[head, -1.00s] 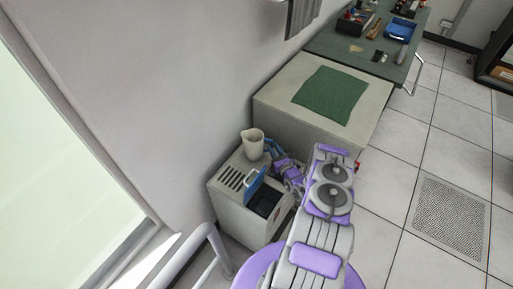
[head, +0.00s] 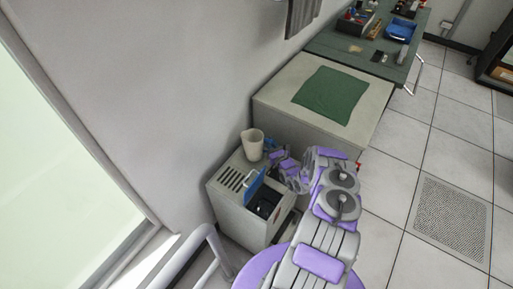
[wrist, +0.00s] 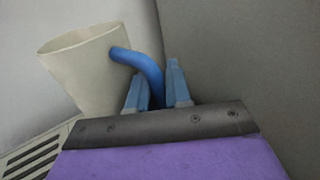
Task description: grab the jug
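The jug (head: 252,145) is cream-coloured and stands on top of a small grey cabinet beside the wall. In the wrist view the jug (wrist: 85,75) fills the upper left, with its blue handle (wrist: 140,60) curving toward my gripper. My gripper (wrist: 158,82) has its two blue fingers apart, and the lower part of the handle appears between them. I cannot tell whether either finger touches the handle. In the head view my gripper (head: 269,150) is just right of the jug.
The grey cabinet (head: 228,203) has slots and a raised blue lid (head: 255,187) by a dark opening. A larger box with a green cloth (head: 330,95) stands behind it. A green workbench (head: 345,48) with tools is farther back. A pale rail (head: 185,258) is in front.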

